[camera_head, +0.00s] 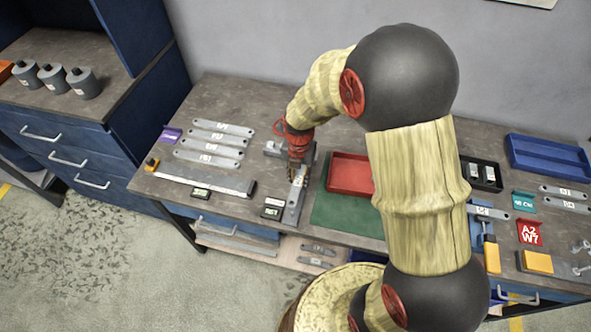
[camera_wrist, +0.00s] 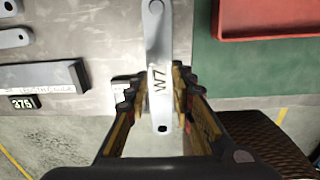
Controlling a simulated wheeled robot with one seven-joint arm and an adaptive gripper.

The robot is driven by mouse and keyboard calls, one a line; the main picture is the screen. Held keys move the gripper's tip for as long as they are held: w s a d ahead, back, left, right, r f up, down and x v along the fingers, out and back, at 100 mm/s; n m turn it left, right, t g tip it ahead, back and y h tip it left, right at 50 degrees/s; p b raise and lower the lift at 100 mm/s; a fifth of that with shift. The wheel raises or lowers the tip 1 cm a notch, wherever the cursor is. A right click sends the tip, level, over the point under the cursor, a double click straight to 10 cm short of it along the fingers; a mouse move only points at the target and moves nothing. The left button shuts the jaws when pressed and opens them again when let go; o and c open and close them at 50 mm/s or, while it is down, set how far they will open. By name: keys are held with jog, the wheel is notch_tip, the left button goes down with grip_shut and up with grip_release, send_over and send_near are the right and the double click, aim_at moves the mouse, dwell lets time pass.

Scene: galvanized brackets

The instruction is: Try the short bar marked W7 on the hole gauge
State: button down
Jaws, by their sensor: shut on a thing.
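The short grey bar marked W7 (camera_wrist: 158,80) is between my gripper's fingers in the wrist view, with its label facing up and a hole near its lower end. My gripper (camera_head: 297,170) is shut on it, low over a grey fixture (camera_head: 291,215) near the table's front edge; I take this fixture for the hole gauge. In the wrist view my gripper (camera_wrist: 160,95) grips the bar on both sides. The fingers and the bar hide much of the fixture. I cannot tell whether the bar touches it or sits on a pin.
Several marked bars (camera_head: 208,160) lie left of the fixture, behind a long gauge (camera_head: 205,178) with a display reading 275 (camera_wrist: 22,102). A red tray (camera_head: 350,172) on a green mat (camera_head: 335,210) stands to the right. A blue tray (camera_head: 550,155) is at the far right.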

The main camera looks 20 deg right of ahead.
jog(key=shift+f+b, duration=1.5)
jog(key=shift+f, duration=0.6)
jog(key=shift+f+b, duration=0.8)
jog(key=shift+f, duration=0.65)
dwell(1.4)
jog(key=c, duration=1.5)
grip_release()
jog(key=shift+o, duration=0.2)
jog(key=shift+s, duration=0.1)
notch_tip(320, 180, up, 12)
